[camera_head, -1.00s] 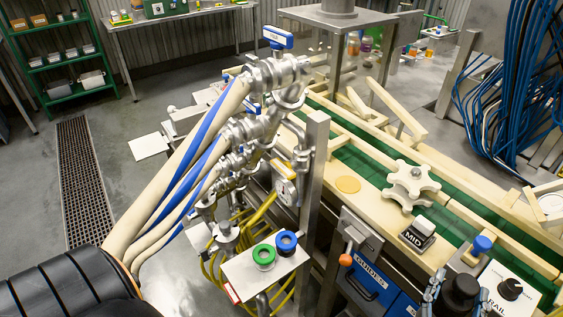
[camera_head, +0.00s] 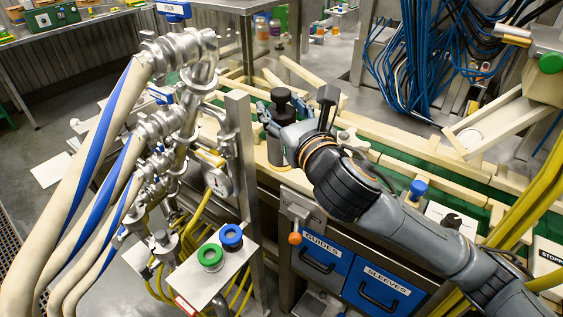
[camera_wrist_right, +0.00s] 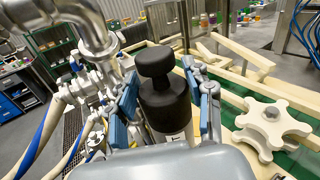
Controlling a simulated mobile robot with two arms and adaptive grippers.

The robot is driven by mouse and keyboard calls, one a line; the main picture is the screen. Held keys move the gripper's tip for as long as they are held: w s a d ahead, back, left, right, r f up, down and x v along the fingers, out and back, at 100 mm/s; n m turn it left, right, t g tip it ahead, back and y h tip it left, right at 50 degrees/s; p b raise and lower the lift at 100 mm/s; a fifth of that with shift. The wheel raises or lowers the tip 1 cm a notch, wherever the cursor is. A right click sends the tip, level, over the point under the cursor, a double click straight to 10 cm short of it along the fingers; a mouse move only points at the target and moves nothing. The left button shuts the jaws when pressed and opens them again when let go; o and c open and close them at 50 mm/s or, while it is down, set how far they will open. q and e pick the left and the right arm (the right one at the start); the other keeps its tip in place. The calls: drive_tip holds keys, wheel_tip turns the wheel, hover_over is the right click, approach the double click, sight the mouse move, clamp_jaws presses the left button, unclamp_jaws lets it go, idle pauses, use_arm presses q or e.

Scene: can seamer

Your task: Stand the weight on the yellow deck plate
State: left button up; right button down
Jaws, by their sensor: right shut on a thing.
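The weight (camera_head: 276,128) has a black knob on top, a dark body and a paler lower part. It is upright between the fingers of my right gripper (camera_head: 272,122), which is shut on it. The right wrist view shows the weight (camera_wrist_right: 163,100) close up, with the blue-grey fingers on both sides. It is over the cream deck left of the star-shaped handwheel. I cannot tell whether the weight's foot touches anything. My left gripper is not in view.
A steel post (camera_head: 243,165) and valve pipework (camera_head: 170,110) stand close left of the weight. The cream star handwheel (camera_wrist_right: 268,128) is to its right. The green conveyor (camera_head: 395,175) runs behind. A blue-topped knob (camera_head: 418,187) stands on the deck right of my arm.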

use_arm(q)
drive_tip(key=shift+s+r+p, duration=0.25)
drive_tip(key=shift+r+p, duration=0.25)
drive_tip(key=shift+p, duration=0.05)
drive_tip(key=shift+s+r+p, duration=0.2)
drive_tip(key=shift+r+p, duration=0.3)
use_arm(e)
drive_tip(key=w+f, duration=1.2)
drive_tip(key=w, duration=0.2)
drive_tip(key=shift+f, duration=0.25)
drive_tip(key=shift+f, duration=0.2)
drive_tip(key=c, duration=0.6)
unclamp_jaws()
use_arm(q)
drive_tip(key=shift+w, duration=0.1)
use_arm(e)
drive_tip(key=shift+o, duration=0.2)
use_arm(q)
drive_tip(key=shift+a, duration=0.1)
use_arm(e)
drive_tip(key=shift+s+d+r, duration=0.1)
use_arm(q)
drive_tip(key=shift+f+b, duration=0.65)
use_arm(e)
drive_tip(key=v, duration=1.2)
